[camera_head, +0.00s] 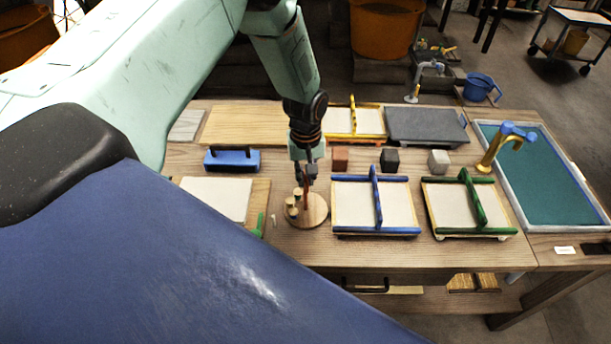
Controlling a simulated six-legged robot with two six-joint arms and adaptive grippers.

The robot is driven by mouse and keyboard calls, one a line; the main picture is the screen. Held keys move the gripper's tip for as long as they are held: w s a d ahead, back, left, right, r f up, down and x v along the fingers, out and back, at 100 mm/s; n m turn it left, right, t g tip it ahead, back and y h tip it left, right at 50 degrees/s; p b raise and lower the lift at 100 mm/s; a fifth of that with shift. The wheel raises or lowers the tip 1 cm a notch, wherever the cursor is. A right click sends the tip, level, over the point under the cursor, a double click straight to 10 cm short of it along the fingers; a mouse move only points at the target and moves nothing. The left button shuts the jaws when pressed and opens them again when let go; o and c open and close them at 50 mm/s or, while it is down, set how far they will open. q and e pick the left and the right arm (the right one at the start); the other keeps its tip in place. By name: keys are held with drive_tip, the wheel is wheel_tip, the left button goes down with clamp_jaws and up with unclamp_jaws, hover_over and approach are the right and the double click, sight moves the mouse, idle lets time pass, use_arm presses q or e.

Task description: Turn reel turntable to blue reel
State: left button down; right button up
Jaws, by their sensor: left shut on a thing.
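The reel turntable (312,217) is a small round wooden disc on the table, just left of the blue-framed mould. Small pale wooden pieces (292,208) stand on its left side. My left gripper (305,184) reaches down from above and is shut over the disc, on a thin reddish-brown upright part of the turntable. The fingers partly hide what they hold. I cannot make out a blue reel on the disc. My right gripper is not in view.
The blue-framed mould (352,182) stands close to the right of the turntable, and the green-framed mould (453,234) is beyond it. A pale board (217,197) lies to the left. Red-brown, black and grey blocks (389,160) stand behind. A teal-bottomed vat (545,180) is far right.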

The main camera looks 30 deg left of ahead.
use_arm(q)
drive_tip(key=shift+s+f+m, duration=0.2)
drive_tip(key=shift+s+m, duration=0.05)
drive_tip(key=shift+m, duration=0.75)
drive_tip(key=c, duration=1.4)
unclamp_jaws()
drive_tip(key=shift+w, duration=0.15)
drive_tip(key=shift+r, duration=0.1)
wheel_tip(320, 180, up, 12)
